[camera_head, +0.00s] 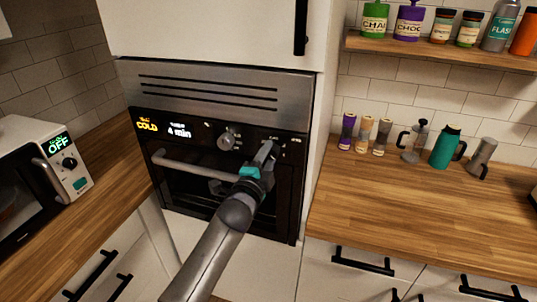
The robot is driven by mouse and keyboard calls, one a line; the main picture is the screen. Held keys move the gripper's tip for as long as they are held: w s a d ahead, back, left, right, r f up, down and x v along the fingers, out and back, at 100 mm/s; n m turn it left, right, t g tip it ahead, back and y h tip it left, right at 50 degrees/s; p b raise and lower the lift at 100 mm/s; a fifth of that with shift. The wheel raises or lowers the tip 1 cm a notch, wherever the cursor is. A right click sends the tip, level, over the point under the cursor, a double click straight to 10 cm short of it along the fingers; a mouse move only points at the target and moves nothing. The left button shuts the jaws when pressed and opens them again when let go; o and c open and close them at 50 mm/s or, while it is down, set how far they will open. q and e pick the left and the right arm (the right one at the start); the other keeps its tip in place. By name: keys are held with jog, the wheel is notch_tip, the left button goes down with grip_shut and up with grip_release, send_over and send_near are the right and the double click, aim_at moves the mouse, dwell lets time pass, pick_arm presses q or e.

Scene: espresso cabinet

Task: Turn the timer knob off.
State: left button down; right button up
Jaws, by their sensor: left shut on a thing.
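The built-in oven has a black control panel (190,132) with a yellow "COLD" readout (147,126) and a white timer readout (179,131) of "4 min". A round grey knob (227,139) shows clear of my gripper near the middle of the panel. My left gripper (266,150), with its arm coming up from the bottom, reaches the right part of the panel. It is shut on the timer knob there, which the fingers mostly hide. My right gripper is not in view.
The oven's bar handle (195,166) runs below the panel, close to my left wrist. A microwave (35,180) reading "OFF" stands on the left counter. Shakers, a press (414,140) and a teal jug (446,147) stand on the right counter (400,205), whose front is clear.

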pick_arm(q)
jog(key=n, duration=0.3)
jog(key=shift+n, duration=0.4)
jog(key=n+p, duration=0.1)
jog(key=n, duration=0.2)
jog(key=shift+d+n, duration=0.1)
jog(key=shift+n, duration=0.2)
jog(key=n+p, duration=0.1)
jog(key=n, duration=0.5)
jog(key=shift+f, duration=0.1)
jog(key=n, duration=0.6)
jog(key=shift+d+n, duration=0.15)
jog(key=shift+n, duration=0.25)
jog(key=n, duration=0.6)
jog(key=shift+n, duration=0.4)
jog(key=shift+c, duration=2.1)
grip_release()
jog(key=shift+s, duration=0.15)
